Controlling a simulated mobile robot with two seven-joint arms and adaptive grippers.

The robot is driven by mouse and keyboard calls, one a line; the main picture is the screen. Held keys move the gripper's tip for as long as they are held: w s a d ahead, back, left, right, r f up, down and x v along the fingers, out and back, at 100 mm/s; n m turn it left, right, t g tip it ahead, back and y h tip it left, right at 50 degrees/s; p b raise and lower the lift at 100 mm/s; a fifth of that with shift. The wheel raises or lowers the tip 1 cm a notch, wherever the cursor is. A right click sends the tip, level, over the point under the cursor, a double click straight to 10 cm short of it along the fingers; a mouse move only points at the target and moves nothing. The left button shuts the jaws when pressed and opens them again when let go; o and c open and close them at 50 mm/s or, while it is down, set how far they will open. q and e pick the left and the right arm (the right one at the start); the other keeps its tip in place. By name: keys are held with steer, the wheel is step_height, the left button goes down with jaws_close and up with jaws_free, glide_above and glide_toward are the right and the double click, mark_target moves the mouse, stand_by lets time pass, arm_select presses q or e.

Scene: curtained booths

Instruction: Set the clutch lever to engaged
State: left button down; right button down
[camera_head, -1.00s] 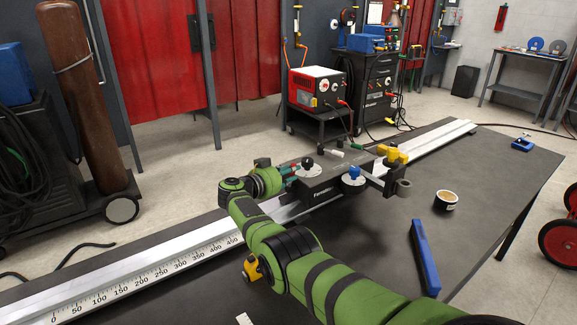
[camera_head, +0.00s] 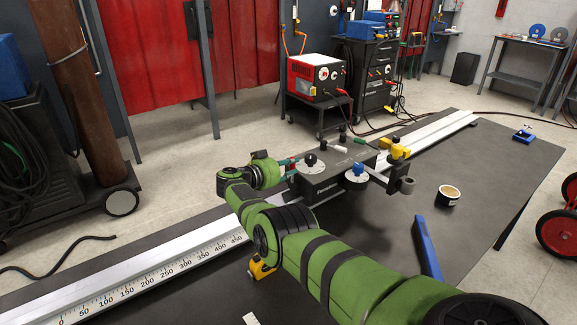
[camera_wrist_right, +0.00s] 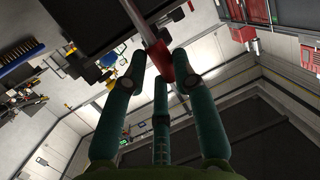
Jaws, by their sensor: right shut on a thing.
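The dark grey carriage (camera_head: 345,160) sits across the silver rail on the long table. It bears a dial with a black knob (camera_head: 311,160), a blue knob (camera_head: 358,168) and a lever with a white grip (camera_head: 338,147). My right gripper (camera_head: 286,167) is at the carriage's left end, beside the black-knob dial. In the right wrist view its teal fingers (camera_wrist_right: 160,80) are closed around a red grip (camera_wrist_right: 159,64) on a silver rod, which I take to be the clutch lever. In the head view the red grip is mostly hidden. My left gripper is out of view.
The scaled rail (camera_head: 150,280) runs the length of the table. A yellow part (camera_head: 398,150) is at the carriage's right end. Right of the tin, the table is mostly clear.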

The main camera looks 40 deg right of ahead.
steer(key=c, duration=1)
jaws_free()
steer(key=shift+d, duration=0.1)
steer(key=v, duration=0.3)
steer(key=shift+w+f, duration=0.1)
steer(key=v, duration=0.9)
